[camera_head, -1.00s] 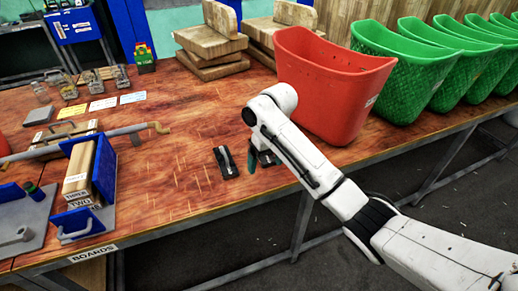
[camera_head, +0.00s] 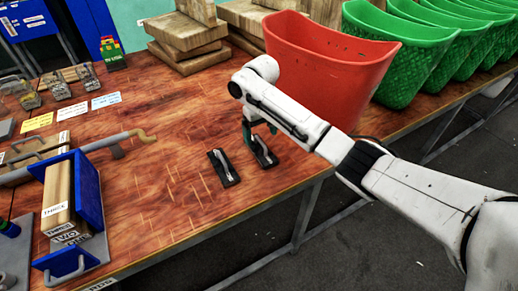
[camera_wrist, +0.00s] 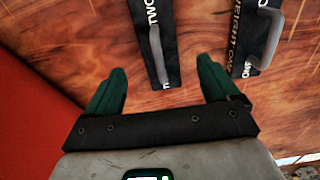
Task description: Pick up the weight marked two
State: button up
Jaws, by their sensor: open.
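The weight marked two is a flat black bar with a grey handle; in the wrist view (camera_wrist: 168,74) "TWO" shows on it, with its far end cut off. In the head view it is the right one of two black weights (camera_head: 266,158), near the table's front edge. My gripper (camera_head: 258,127) is just behind it, over its far end. In the wrist view my gripper (camera_wrist: 161,66) is open and empty, its green fingers spread either side of the near end of weight two. Whether they touch it I cannot tell.
The weight marked one (camera_wrist: 241,45) lies beside it, also in the head view (camera_head: 223,168). A red basket (camera_head: 325,75) stands behind my arm, with green baskets (camera_head: 405,60) to the right. A blue press with boards (camera_head: 87,200) is at left. Bare wood (camera_head: 165,150) lies between.

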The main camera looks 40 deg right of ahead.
aim_at(260, 140)
jog(key=shift+d+f, duration=0.1)
jog(key=shift+f, duration=3.25)
jog(key=shift+c, duration=0.4)
grip_shut()
jog(key=shift+w+r, duration=0.15)
